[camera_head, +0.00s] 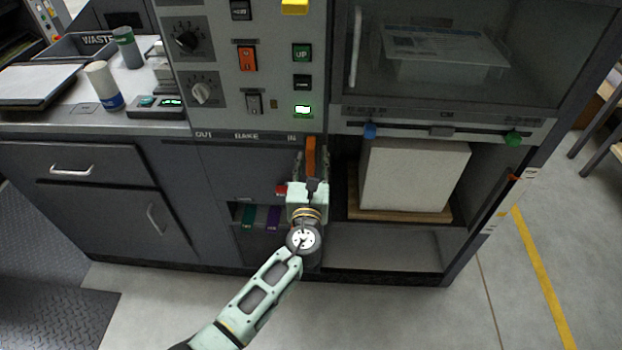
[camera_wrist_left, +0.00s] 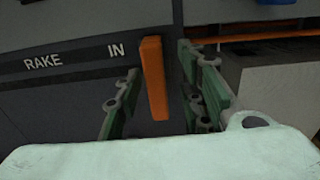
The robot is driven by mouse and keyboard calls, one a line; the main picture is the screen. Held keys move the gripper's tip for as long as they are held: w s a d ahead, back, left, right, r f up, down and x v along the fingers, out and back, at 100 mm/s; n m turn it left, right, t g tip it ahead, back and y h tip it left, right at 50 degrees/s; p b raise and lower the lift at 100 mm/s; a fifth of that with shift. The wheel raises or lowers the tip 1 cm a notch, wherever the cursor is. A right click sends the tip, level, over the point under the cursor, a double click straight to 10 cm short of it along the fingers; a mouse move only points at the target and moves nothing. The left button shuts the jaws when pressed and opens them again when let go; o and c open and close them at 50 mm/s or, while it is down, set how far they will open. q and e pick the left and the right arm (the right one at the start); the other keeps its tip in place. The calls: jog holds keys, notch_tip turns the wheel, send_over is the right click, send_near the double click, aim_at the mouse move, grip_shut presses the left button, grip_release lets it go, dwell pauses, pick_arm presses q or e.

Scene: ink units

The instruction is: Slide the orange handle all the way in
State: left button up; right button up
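The orange handle (camera_head: 311,157) is an upright bar on the front of the grey machine, at the right end of the strip lettered "OUT", "RAKE" and "IN". In the left wrist view the handle (camera_wrist_left: 154,78) stands just right of "IN". My left gripper (camera_head: 312,168) is at the handle, its arm coming up from below. In the left wrist view the left gripper (camera_wrist_left: 160,85) is open, with one finger on each side of the handle and gaps showing beside it. My right gripper is not in view.
A control panel with knobs and an orange switch (camera_head: 247,59) is above. To the right, a white block (camera_head: 414,176) sits on a wooden board (camera_head: 400,215) in an open bay. Coloured items (camera_head: 249,216) fill a recess left of my gripper. The floor in front is clear.

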pick_arm(q)
jog(key=s, duration=1)
jog(key=shift+s+a, duration=0.15)
jog(key=shift+s, duration=0.15)
jog(key=s+a+f+n+g, duration=0.2)
jog(key=a+f+n+g, duration=0.15)
jog(key=f, duration=0.75)
jog(key=s+a+f+n+g, duration=0.2)
jog(key=s+f+n, duration=0.15)
jog(key=f, duration=0.75)
jog(key=s+a+f+n+g, duration=0.25)
jog(key=s+f+n, duration=0.2)
jog(key=f, duration=0.25)
jog(key=s+a+f+n+g, duration=0.25)
jog(key=s+f, duration=0.25)
jog(key=f, duration=0.3)
jog(key=s+a+f+n+g, duration=0.2)
jog(key=s+f+n, duration=0.3)
jog(key=s, duration=0.6)
jog(key=s+a+f+n+g, duration=0.2)
jog(key=s+a+f+n, duration=0.3)
jog(key=s+n, duration=0.3)
jog(key=s+a+f+n+g, duration=0.2)
jog(key=s+a+f+n, duration=0.2)
jog(key=s, duration=1)
jog(key=f+n, duration=0.1)
jog(key=n, duration=0.2)
jog(key=shift+f+y, duration=0.3)
jog(key=shift+f, duration=0.05)
